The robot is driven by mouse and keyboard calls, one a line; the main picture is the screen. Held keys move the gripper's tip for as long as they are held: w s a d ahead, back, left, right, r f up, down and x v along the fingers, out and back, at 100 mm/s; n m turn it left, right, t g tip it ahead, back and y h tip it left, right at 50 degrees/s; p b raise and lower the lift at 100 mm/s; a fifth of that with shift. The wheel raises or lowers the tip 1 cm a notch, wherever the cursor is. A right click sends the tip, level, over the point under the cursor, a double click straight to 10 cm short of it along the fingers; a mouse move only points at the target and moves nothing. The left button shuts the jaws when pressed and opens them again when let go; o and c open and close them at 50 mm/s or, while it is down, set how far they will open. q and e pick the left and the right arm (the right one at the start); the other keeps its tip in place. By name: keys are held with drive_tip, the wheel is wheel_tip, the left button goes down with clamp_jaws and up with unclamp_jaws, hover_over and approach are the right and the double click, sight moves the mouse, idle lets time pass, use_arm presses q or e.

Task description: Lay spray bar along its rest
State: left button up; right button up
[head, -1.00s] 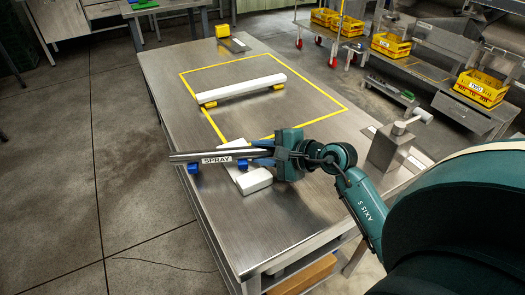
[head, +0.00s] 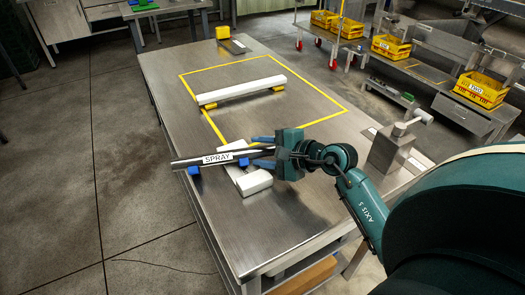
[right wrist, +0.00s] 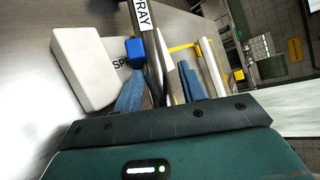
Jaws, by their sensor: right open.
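The spray bar (head: 190,161) is a metal tube with a white SPRAY label. It lies across blue supports (head: 193,170) on its white rest (head: 256,182), near the table's left edge; its far end sticks out past that edge. My right gripper (head: 262,147) is open at the bar's right end, with its blue fingers apart on either side. In the right wrist view the bar (right wrist: 152,55) passes between the spread fingers, beside a blue support (right wrist: 136,50) and the white block (right wrist: 85,66). The bar's gripped end is partly hidden by the gripper. My left gripper is not in view.
A white beam (head: 240,90) on yellow blocks lies inside a yellow outline on the steel table (head: 300,215). A metal block with a handle (head: 390,148) stands at the table's right edge. Yellow crates (head: 481,88) stand on a bench behind. The table's front is clear.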

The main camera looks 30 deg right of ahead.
drive_tip(key=shift+s+a+f, duration=0.2)
drive_tip(key=shift+s+f, duration=0.05)
drive_tip(key=shift+f, duration=0.4)
drive_tip(key=r+b+v, duration=0.1)
drive_tip(key=v, duration=1.2)
drive_tip(key=shift+w+d+r+b, duration=0.15)
drive_tip(key=shift+w+d+b, duration=0.05)
drive_tip(key=shift+b, duration=0.1)
